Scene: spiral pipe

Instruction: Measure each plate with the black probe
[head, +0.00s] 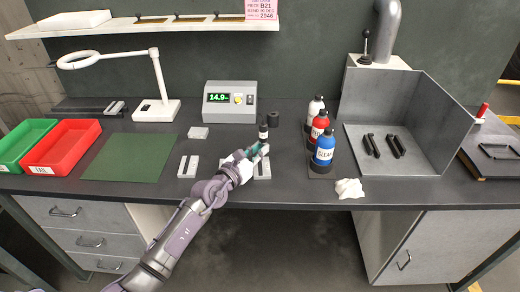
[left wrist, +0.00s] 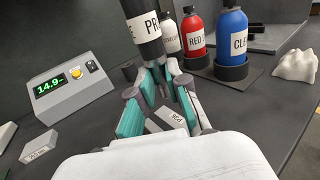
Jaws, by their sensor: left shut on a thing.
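My left gripper (head: 258,149) is shut on the black probe (head: 263,132), which has a white label band. The probe also shows in the left wrist view (left wrist: 148,35), between my teal-padded fingers (left wrist: 160,88). It stands over a light grey plate (head: 262,170), partly hidden by the gripper. I cannot tell whether the probe tip touches that plate. Another grey plate (head: 187,166) lies to its left, beside the green mat. A small labelled grey block (head: 198,132) lies behind it. The grey meter (head: 230,100) reads about 14.9. My right gripper is not in view.
A red tray (head: 64,160) marked FAIL and a green tray (head: 20,130) stand at left, beside a bare green mat (head: 130,157). Several bottles (head: 323,152) and a white cloth (head: 349,188) are to the right of my gripper. A ring lamp (head: 155,110) stands behind.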

